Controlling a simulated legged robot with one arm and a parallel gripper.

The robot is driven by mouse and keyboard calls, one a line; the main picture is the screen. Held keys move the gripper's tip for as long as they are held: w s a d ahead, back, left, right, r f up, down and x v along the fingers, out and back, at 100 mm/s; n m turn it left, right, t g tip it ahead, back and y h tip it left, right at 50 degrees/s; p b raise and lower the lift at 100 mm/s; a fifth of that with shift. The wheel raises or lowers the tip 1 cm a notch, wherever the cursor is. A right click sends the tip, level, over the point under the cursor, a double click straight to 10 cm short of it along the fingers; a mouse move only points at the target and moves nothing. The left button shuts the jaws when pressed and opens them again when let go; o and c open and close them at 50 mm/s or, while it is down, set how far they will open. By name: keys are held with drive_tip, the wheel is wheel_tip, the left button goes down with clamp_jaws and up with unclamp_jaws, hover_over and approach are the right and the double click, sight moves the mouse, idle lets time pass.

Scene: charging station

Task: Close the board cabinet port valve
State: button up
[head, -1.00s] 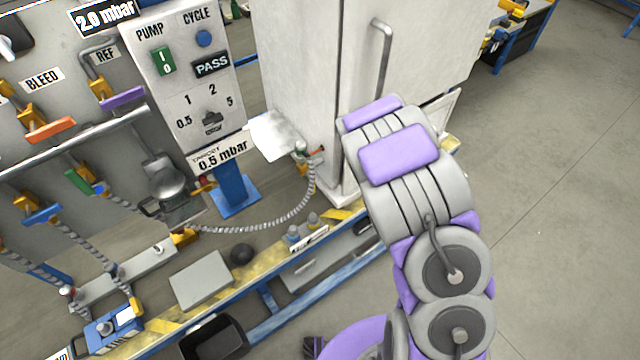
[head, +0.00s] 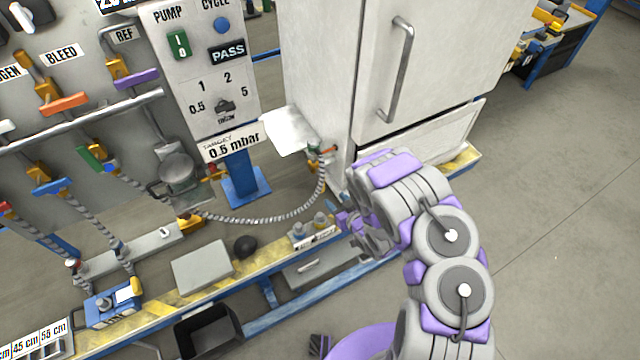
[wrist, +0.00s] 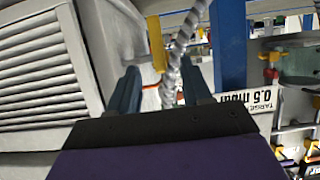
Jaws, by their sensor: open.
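The white cabinet (head: 330,80) stands at the centre of the head view. A small valve (head: 322,150) with an orange-red handle and brass fitting sits on its left side, low down, where a ribbed metal hose (head: 270,219) joins it. My gripper (head: 342,208) is below and right of the valve in the head view, partly hidden by my arm. In the wrist view my gripper (wrist: 161,82) is open, with the hose (wrist: 173,70) running beyond and between the fingers. A yellow piece (wrist: 156,43) and an orange-red line show there; I cannot tell whether they are the valve.
A control panel (head: 200,75) stands left of the cabinet, and a pipe board (head: 80,110) with coloured valve handles stands farther left. A grey platform with yellow stripes (head: 262,255) runs in front. Open floor (head: 560,230) lies to the right.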

sight(323, 186)
drive_tip(key=b+x, duration=0.3)
drive_tip(key=x, duration=1)
drive_tip(key=shift+w+a+f, duration=0.15)
drive_tip(key=shift+w+a, duration=0.05)
drive_tip(key=shift+w, duration=0.15)
drive_tip(key=shift+w+d, duration=0.15)
drive_tip(key=shift+d, duration=0.25)
drive_tip(key=shift+a, duration=0.1)
drive_tip(key=shift+c, duration=0.4)
drive_tip(key=shift+a+f, duration=0.1)
drive_tip(key=shift+a, duration=0.25)
drive_tip(key=c, duration=0.4)
drive_tip(key=shift+d, duration=0.15)
clamp_jaws()
